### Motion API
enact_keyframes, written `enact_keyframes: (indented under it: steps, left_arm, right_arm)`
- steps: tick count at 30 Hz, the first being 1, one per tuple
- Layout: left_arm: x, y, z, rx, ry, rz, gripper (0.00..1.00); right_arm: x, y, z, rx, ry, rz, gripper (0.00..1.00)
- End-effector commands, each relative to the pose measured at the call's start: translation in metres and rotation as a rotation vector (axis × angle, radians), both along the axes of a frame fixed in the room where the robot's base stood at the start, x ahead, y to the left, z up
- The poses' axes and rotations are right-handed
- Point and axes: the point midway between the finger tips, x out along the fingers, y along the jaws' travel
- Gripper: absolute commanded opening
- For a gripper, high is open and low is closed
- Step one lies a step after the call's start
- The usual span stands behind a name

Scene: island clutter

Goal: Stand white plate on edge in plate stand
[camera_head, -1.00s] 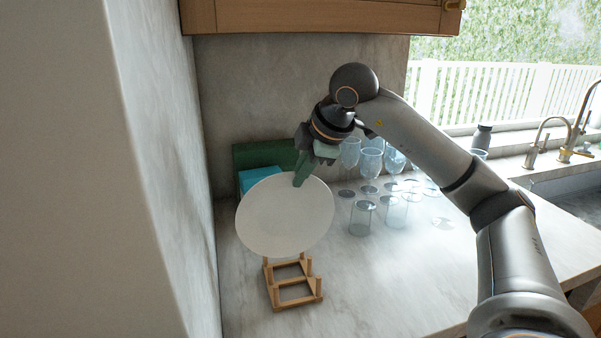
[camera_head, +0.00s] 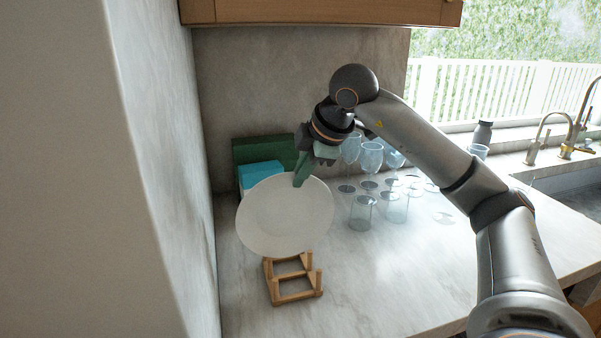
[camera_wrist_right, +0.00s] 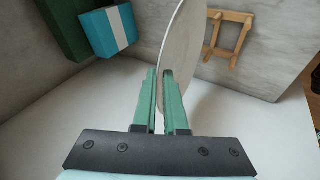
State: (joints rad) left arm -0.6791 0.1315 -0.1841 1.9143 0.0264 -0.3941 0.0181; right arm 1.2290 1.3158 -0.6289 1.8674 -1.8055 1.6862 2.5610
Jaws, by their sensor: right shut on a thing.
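The white plate (camera_head: 284,217) is held up and tilted, its broad face toward the head camera. My right gripper (camera_head: 301,178) is shut on the plate's upper rim. In the right wrist view the plate (camera_wrist_right: 183,45) shows nearly edge-on between the green fingers (camera_wrist_right: 163,100). The wooden plate stand (camera_head: 296,297) rests on the counter below the plate. The plate's lower edge covers the stand's back part in the head view. The stand (camera_wrist_right: 228,40) shows beside the plate in the wrist view. My left gripper is out of view.
A blue box (camera_head: 261,174) and a green box (camera_head: 264,152) stand at the back left against the wall. Several glasses (camera_head: 361,211) stand right of the plate. A marble wall (camera_head: 155,180) rises close on the left. The counter front (camera_head: 375,290) is clear.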

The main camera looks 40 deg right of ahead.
Motion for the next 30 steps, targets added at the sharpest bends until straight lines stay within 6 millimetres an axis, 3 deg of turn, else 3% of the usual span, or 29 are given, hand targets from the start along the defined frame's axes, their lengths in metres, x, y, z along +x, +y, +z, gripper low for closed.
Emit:
enact_keyframes:
  steps: [30]
  left_arm:
    - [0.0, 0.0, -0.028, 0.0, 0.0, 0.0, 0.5]
  right_arm:
    - [0.0, 0.0, -0.03, 0.0, -0.005, -0.001, 0.0]
